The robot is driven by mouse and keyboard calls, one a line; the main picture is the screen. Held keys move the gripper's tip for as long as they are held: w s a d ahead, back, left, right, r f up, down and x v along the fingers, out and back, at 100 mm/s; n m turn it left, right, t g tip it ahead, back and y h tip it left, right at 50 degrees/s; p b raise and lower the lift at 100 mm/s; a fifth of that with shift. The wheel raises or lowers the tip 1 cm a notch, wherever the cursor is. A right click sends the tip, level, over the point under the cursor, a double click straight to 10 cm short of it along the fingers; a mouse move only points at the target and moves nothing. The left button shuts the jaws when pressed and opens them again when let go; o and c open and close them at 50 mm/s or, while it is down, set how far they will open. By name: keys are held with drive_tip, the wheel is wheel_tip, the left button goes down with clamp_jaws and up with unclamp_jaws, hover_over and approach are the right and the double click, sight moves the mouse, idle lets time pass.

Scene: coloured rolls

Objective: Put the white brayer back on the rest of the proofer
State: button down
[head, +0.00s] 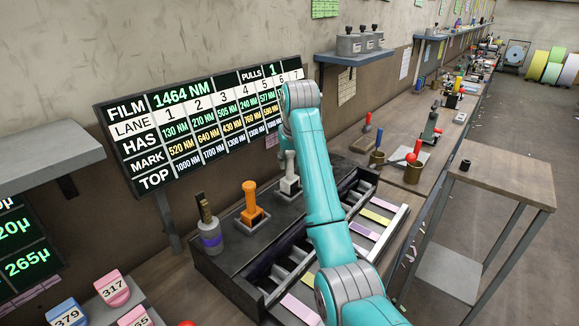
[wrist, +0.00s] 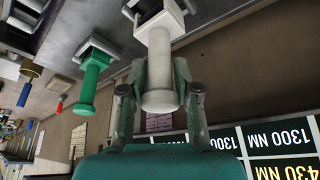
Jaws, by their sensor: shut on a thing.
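The white brayer (wrist: 158,70) is gripped by its handle between the two fingers of my gripper (wrist: 160,100) in the wrist view. Its square head points away from my gripper, toward the dark deck of the proofer (wrist: 110,20). In the head view the white brayer (head: 289,184) stands roughly upright at the far end of the proofer (head: 230,262), partly hidden by my arm. My gripper (head: 286,163) is above it. I cannot tell whether its head touches the rest.
An orange brayer (head: 251,205) stands nearer on the proofer. A green brayer (wrist: 92,78) stands beside the white one in the wrist view. A grey pot with a purple band (head: 210,238) is at the near end. A lane board (head: 200,125) hangs behind.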

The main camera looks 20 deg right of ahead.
drive_tip(key=shift+f, duration=0.95)
drive_tip(key=shift+f, duration=0.15)
drive_tip(key=c, duration=0.8)
unclamp_jaws()
